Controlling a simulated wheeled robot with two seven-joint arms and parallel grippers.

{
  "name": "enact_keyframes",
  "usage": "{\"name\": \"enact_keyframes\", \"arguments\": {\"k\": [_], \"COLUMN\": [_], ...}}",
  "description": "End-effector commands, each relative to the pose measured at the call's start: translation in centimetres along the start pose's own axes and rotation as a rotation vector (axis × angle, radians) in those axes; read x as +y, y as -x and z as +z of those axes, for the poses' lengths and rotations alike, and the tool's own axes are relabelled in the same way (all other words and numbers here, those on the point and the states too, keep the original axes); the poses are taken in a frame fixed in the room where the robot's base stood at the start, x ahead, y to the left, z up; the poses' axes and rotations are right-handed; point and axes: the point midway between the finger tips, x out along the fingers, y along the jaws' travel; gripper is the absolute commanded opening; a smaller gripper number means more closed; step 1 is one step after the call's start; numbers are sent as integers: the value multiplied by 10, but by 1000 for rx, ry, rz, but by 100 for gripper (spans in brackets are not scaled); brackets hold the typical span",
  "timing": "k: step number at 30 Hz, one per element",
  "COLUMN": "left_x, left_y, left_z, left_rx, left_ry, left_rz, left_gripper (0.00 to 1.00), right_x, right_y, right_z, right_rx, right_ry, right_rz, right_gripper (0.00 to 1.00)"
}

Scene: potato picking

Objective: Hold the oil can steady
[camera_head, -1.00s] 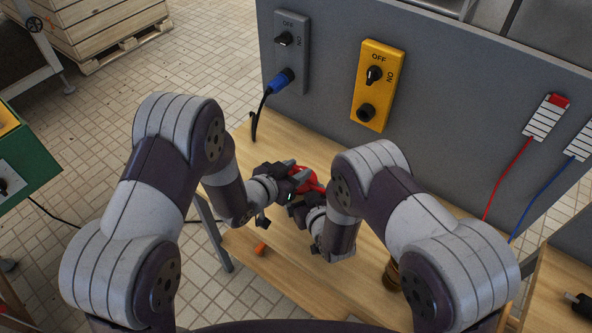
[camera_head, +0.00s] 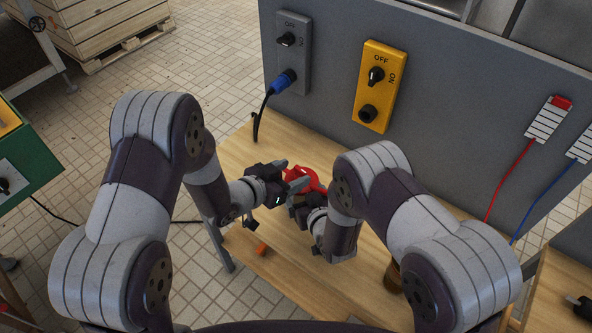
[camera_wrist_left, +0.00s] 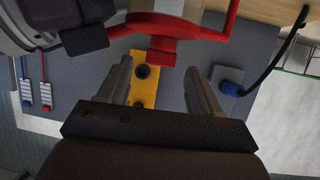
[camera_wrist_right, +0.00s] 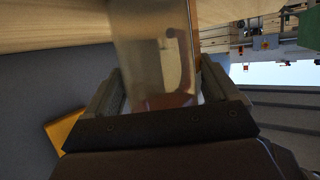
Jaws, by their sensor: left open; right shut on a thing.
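The red part (camera_head: 312,178) of what appears to be the oil can is above the wooden table, between my two grippers. In the left wrist view its red ring and block (camera_wrist_left: 162,52) are just beyond the fingertips. My left gripper (camera_head: 294,176) is open, with nothing between its fingers, close to the red part on its left side. My right gripper (camera_head: 300,203) is shut on a glossy, see-through brownish body (camera_wrist_right: 155,55), apparently the can's container. In the head view this body is mostly hidden by the right gripper and arm.
The wooden table (camera_head: 240,155) stands against a grey panel (camera_head: 450,110) with a grey switch box (camera_head: 292,50) and a yellow one (camera_head: 378,88). A blue plug (camera_head: 283,82) has a black cable. An orange piece (camera_head: 262,249) and a brown object (camera_head: 393,278) are near the front.

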Motion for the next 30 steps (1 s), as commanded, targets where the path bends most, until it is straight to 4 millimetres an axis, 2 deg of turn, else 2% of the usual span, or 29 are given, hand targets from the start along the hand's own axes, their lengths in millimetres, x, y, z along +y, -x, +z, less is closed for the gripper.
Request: {"name": "enact_keyframes", "arguments": {"k": [6, 12, 27, 28, 29, 30], "left_x": [-2, -1, 0, 0, 0, 0], "left_y": [59, 90, 95, 95, 95, 95], "left_z": [0, 0, 0, 0, 0, 0], "left_rx": [1, 1, 1, 1, 1, 1], "left_ry": [1, 0, -1, -1, -1, -1], "left_rz": [-6, -3, 0, 0, 0, 0], "left_gripper": [65, 65, 65, 65, 65, 65], "right_x": [0, 0, 0, 0, 0, 0], "right_y": [0, 0, 0, 0, 0, 0], "right_z": [0, 0, 0, 0, 0, 0], "right_rx": [-1, -1, 0, 0, 0, 0], "right_ry": [-1, 0, -1, -1, -1, -1], "right_rz": [0, 0, 1, 1, 1, 1], "right_gripper": [39, 39, 39, 91, 100, 100]}}
